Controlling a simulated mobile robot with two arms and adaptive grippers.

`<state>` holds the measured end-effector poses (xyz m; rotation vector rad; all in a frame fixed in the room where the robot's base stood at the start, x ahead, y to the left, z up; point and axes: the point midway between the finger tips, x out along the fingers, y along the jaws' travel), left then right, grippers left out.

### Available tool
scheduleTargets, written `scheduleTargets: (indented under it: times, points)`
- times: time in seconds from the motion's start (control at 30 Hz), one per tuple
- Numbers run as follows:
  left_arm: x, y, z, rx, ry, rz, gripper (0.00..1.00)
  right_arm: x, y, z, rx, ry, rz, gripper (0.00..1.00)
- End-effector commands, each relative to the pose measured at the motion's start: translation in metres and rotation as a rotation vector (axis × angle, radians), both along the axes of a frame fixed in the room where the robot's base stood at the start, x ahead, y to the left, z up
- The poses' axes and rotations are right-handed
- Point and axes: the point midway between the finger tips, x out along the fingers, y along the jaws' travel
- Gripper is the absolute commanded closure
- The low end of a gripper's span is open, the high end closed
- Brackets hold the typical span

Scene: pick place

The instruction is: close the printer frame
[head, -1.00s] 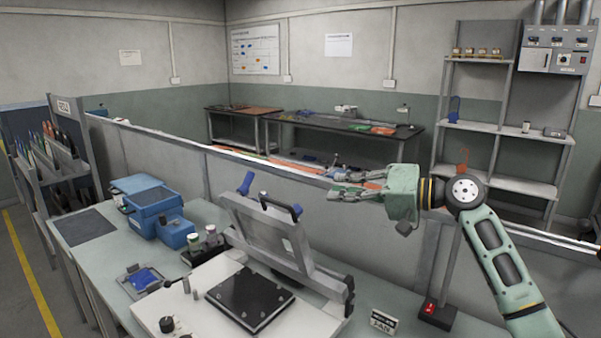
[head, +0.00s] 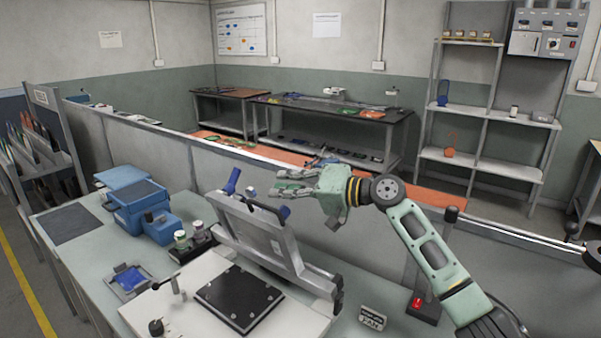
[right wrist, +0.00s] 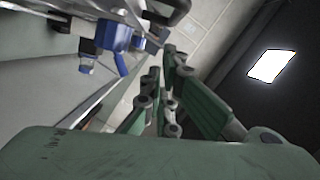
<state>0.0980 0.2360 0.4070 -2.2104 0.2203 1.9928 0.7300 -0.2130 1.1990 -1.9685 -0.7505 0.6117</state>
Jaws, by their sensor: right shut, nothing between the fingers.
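The printer frame (head: 262,238) is a grey metal frame, raised and tilted back over the printer base (head: 180,308). A black plate (head: 238,298) lies on the base in front of it. The frame has a dark bar and blue clamps (head: 232,180) along its top edge; a blue clamp also shows in the right wrist view (right wrist: 118,38). My right gripper (head: 276,190) is shut and empty, just above and behind the frame's top edge, near its right-hand blue clamp. I cannot tell whether it touches. My left gripper is not in view.
Blue boxes (head: 142,212) and small jars (head: 190,238) stand left of the printer. A small sign (head: 372,318) and a red switch box (head: 420,308) are at the right. A low partition (head: 330,240) runs behind the bench.

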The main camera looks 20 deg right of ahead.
Motion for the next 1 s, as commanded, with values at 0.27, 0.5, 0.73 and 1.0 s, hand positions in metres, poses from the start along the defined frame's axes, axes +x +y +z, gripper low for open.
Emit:
scheduleTargets:
  times: [0.27,0.5,0.73,1.0]
  points:
    - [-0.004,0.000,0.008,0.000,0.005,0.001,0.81,-0.009,0.013,-0.007,0.001,-0.002,-0.001,1.00]
    - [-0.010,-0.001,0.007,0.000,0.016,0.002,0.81,-0.009,0.012,-0.007,0.001,-0.002,-0.001,1.00]
    - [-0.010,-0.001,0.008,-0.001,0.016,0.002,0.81,-0.011,0.015,-0.008,-0.008,-0.008,0.000,1.00]
    - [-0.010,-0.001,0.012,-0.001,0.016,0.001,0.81,-0.021,0.030,-0.011,-0.064,-0.044,0.002,1.00]
